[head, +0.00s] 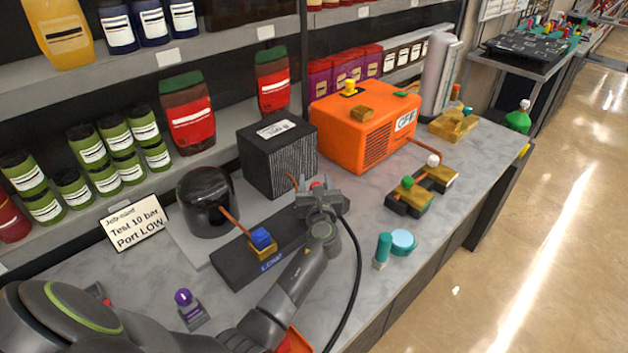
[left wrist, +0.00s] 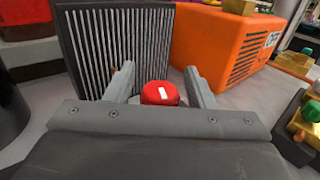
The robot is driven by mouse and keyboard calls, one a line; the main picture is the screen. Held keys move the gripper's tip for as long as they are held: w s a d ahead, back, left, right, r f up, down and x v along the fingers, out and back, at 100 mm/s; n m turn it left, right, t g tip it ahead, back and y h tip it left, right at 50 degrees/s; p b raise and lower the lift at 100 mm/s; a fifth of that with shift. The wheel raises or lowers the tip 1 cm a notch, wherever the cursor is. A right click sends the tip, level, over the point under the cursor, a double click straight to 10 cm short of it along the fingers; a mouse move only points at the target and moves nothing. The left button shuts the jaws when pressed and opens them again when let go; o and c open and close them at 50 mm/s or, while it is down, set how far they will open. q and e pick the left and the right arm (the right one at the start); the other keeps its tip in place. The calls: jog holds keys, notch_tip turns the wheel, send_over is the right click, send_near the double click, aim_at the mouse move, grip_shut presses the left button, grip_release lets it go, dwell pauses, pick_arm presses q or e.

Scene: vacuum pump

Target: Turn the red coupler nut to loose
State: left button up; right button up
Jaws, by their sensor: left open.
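The red coupler nut (left wrist: 160,93) shows in the left wrist view as a red cap with a white mark on top. It lies between the two fingers of my left gripper (left wrist: 160,85), with a visible gap on each side. In the head view a small bit of the red nut (head: 317,185) shows just beyond my left gripper (head: 320,197), which hides most of it. My left gripper is open around the nut. Whatever is below the nut is hidden by the gripper. My right gripper is not seen.
A dark finned box (head: 278,158) and an orange machine (head: 365,130) stand behind the gripper. A blue knob (head: 262,238) on the LOW block is to its left. Green and white knobs (head: 407,182) stand to its right. A teal knob and disc (head: 402,241) are near the front edge.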

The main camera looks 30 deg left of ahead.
pick_arm(q)
jog(key=shift+c, duration=1.3)
jog(key=c, duration=0.7)
jog(key=shift+c, duration=0.2)
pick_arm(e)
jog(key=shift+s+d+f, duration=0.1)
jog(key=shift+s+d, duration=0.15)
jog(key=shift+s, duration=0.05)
